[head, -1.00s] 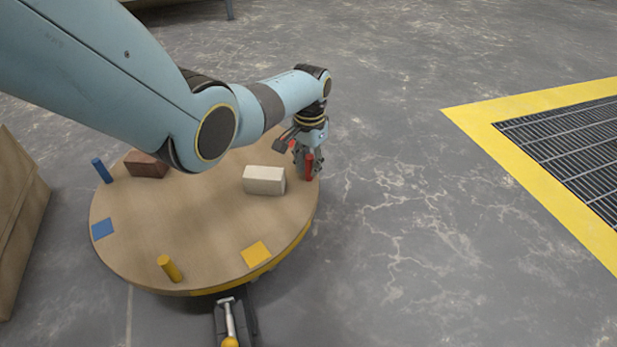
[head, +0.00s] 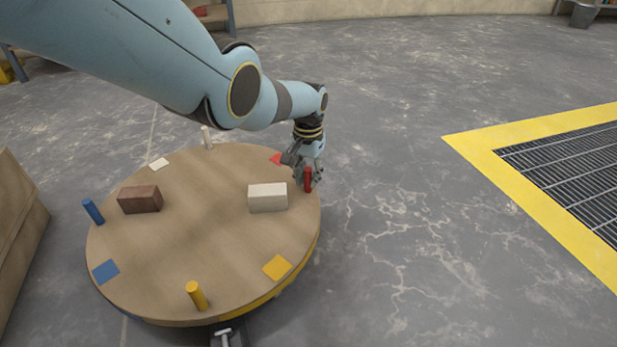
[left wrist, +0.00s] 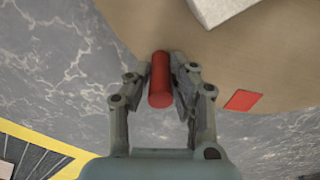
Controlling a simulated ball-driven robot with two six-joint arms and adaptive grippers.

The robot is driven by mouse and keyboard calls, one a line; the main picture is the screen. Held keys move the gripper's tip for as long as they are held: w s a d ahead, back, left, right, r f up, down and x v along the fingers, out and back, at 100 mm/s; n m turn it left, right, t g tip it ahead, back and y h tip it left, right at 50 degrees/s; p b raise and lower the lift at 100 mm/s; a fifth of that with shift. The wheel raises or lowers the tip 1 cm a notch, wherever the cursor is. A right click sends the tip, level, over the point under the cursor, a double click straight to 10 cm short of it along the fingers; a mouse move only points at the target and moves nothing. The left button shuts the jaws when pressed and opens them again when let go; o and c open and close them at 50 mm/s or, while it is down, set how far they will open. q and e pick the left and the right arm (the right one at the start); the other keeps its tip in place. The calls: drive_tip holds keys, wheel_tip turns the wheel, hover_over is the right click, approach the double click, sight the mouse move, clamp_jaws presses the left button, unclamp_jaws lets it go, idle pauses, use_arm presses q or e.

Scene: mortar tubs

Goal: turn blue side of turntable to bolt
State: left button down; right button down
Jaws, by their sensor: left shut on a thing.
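The round wooden turntable (head: 205,220) carries coloured pegs and square patches around its rim. The blue peg (head: 93,211) and blue patch (head: 105,271) are at its left and front left. The yellow peg (head: 196,295) is near the front, close to the metal bolt (head: 225,335), which is partly cut off by the bottom picture edge. My left gripper (head: 308,178) is at the right rim, shut on the upright red peg (head: 308,181). In the left wrist view the red peg (left wrist: 160,80) stands between both fingers. My right gripper is not in view.
A brown block (head: 140,199) and a pale block (head: 268,197) lie on the turntable. A wooden box-like thing (head: 20,220) stands close at left. A yellow-bordered floor grate (head: 570,155) is at right, with clear floor between it and the turntable.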

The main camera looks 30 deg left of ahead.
use_arm(q)
drive_tip(key=c, duration=1.2)
unclamp_jaws()
drive_tip(key=shift+f, duration=0.1)
drive_tip(key=shift+o, duration=0.2)
drive_tip(key=shift+a, duration=0.1)
drive_tip(key=shift+s, duration=0.1)
drive_tip(key=shift+r, duration=0.2)
drive_tip(key=shift+r, duration=0.3)
wheel_tip(320, 180, up, 11)
drive_tip(key=shift+r, duration=0.1)
